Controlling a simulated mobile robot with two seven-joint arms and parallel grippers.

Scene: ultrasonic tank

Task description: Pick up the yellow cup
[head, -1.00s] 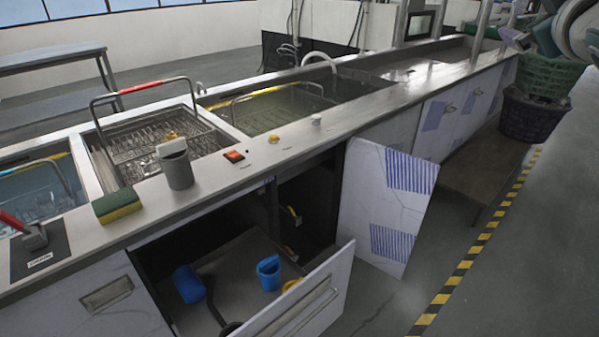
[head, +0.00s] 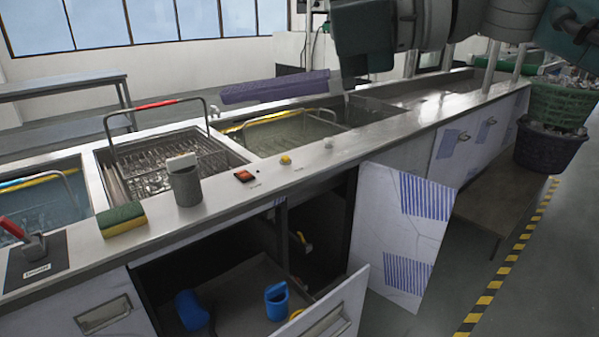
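In the open drawer, a small yellow piece (head: 296,314) shows just behind the drawer front, which hides most of it. It may be the yellow cup; I cannot tell its full shape. My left gripper is out of view.
A grey container (head: 185,182) and a sponge (head: 122,220) stand on the counter. A purple bar-like thing (head: 275,87) shows behind the tanks.

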